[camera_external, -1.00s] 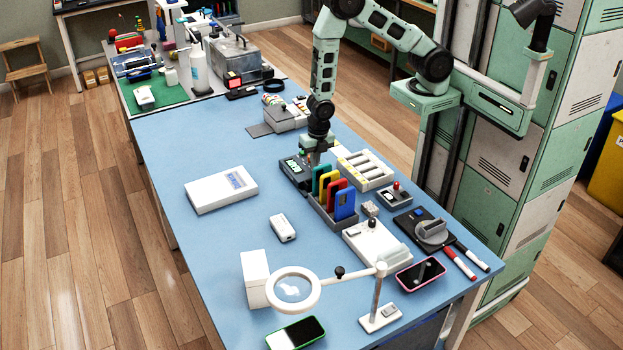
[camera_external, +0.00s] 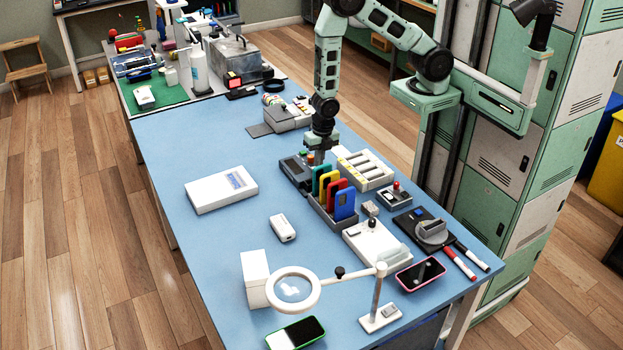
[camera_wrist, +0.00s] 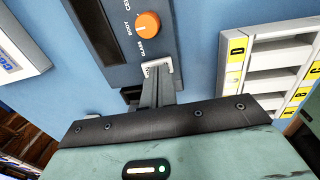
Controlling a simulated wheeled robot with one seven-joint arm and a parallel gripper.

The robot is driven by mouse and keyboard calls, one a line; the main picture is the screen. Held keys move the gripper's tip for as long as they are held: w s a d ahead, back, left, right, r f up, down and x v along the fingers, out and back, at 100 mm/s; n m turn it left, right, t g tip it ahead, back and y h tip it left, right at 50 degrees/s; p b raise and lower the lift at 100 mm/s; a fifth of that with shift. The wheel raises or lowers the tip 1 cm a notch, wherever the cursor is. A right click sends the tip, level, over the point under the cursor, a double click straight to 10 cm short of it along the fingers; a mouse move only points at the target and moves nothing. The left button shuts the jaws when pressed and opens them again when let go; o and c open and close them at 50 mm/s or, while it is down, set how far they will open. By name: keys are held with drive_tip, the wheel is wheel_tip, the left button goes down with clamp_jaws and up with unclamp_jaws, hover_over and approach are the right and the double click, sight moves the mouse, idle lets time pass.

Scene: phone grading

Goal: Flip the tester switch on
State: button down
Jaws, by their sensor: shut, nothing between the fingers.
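The tester (camera_external: 296,172) is a dark grey box on the blue table, behind the rack of coloured phones. In the wrist view the tester (camera_wrist: 178,25) shows an orange knob (camera_wrist: 148,23), a dark screen (camera_wrist: 97,28) and a pale switch (camera_wrist: 157,66) near its lower edge. My gripper (camera_external: 317,161) points down over the tester's right side. In the wrist view my gripper (camera_wrist: 157,82) is shut and empty, with its fingertips at the switch. The fingers partly cover the switch, so I cannot tell its position or whether they touch it.
The phone rack (camera_external: 326,213) stands just in front of the tester. A white tray with yellow labels (camera_external: 365,170) is close on the right, and also in the wrist view (camera_wrist: 270,70). A white box (camera_external: 221,190) lies to the left, with clear table around it.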

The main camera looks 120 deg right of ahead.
drive_tip(key=r+p, duration=0.2)
drive_tip(key=r, duration=0.1)
drive_tip(key=r+p, duration=0.1)
drive_tip(key=shift+s+r, duration=0.3)
drive_tip(key=shift+r, duration=0.05)
drive_tip(key=shift+r+b, duration=0.25)
drive_tip(key=shift+b, duration=0.25)
wheel_tip(320, 180, up, 8)
drive_tip(key=s, duration=0.1)
drive_tip(key=shift+s+r+b, duration=0.2)
drive_tip(key=shift+b, duration=0.2)
drive_tip(key=w+b, duration=0.1)
drive_tip(key=b, duration=0.5)
drive_tip(key=shift+w+r+t, duration=0.1)
drive_tip(key=shift+w+t, duration=0.2)
